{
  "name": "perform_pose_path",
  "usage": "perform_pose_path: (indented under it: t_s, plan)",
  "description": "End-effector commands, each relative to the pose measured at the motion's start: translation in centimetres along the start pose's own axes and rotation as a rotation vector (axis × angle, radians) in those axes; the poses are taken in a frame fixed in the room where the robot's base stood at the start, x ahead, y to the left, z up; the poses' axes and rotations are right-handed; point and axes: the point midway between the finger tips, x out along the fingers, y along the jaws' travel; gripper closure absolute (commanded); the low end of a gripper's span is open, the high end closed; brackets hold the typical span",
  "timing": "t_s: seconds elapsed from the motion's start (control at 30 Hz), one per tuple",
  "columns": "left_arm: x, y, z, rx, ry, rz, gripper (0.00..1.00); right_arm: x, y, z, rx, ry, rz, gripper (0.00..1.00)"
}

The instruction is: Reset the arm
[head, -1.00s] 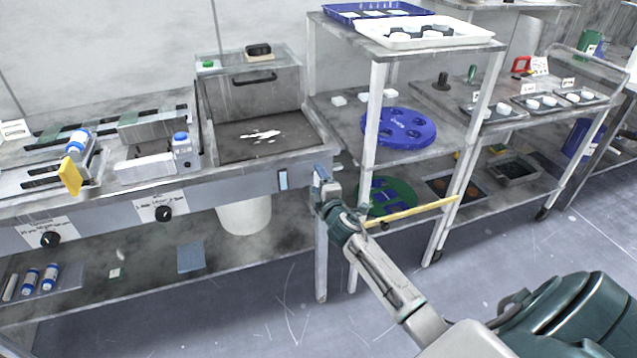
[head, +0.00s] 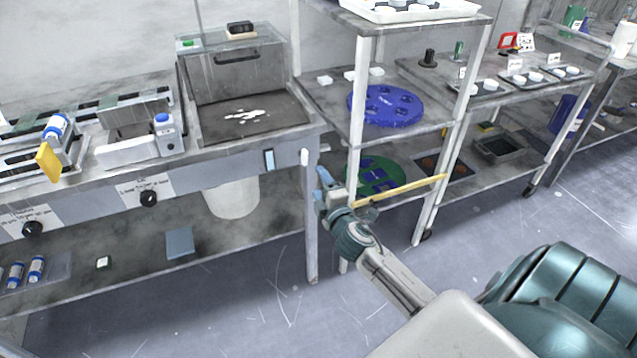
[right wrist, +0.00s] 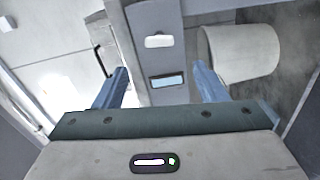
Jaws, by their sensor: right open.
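My right arm comes in from the lower right of the head view. Its gripper (head: 322,188) is in front of the bench's right end, beside the shelf rack's front left post. In the right wrist view the two blue-grey fingers of the gripper (right wrist: 160,88) stand wide apart with nothing between them. Beyond them is the bench front with a small light-blue panel (right wrist: 167,81); the panel also shows in the head view (head: 268,160). My left gripper is not in view.
The shelf rack (head: 360,85) stands close to the right gripper, with a blue platen disc (head: 385,105), a green disc (head: 374,177) and a yellow bar (head: 405,190). Open floor (head: 230,320) lies in front.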

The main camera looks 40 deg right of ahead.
Motion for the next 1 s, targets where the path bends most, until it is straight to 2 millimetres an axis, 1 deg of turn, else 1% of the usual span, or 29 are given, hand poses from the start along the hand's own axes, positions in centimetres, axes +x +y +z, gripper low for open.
perform_pose_path:
  t_s: [0.4, 0.47, 0.53, 0.57, 0.67, 0.7, 0.77, 0.8, 0.87, 0.9, 0.97, 1.0]
  plan:
    - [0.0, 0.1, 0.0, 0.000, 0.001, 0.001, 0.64, 0.0, -0.1, 0.0, 0.001, -0.001, -0.003, 0.35]
    - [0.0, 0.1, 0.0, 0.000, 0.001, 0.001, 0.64, 0.0, -0.8, 0.2, 0.011, -0.006, -0.017, 0.35]
    - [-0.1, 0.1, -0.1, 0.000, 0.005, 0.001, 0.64, -0.2, -2.8, 0.7, 0.040, -0.020, -0.058, 0.35]
    - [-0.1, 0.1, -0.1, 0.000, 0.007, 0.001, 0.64, -0.3, -4.0, 1.0, 0.058, -0.029, -0.084, 0.35]
    - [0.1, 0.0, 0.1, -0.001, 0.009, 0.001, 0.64, -1.5, -9.9, 2.4, 0.148, -0.079, -0.204, 0.35]
    - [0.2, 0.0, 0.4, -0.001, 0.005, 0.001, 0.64, -2.3, -12.7, 3.0, 0.193, -0.106, -0.260, 0.35]
    - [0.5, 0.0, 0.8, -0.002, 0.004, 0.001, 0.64, -3.9, -17.1, 3.9, 0.263, -0.153, -0.348, 0.35]
    - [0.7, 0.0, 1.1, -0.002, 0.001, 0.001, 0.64, -5.1, -19.8, 4.5, 0.308, -0.186, -0.403, 0.35]
    - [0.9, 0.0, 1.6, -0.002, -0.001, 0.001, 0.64, -7.3, -23.9, 5.2, 0.375, -0.240, -0.484, 0.35]
    - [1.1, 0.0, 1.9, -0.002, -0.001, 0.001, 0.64, -9.0, -26.5, 5.7, 0.417, -0.276, -0.536, 0.35]
    - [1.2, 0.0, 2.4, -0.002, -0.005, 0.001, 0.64, -11.7, -30.2, 6.2, 0.483, -0.335, -0.611, 0.35]
    - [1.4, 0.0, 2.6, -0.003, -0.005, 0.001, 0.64, -13.7, -32.6, 6.6, 0.523, -0.377, -0.660, 0.35]
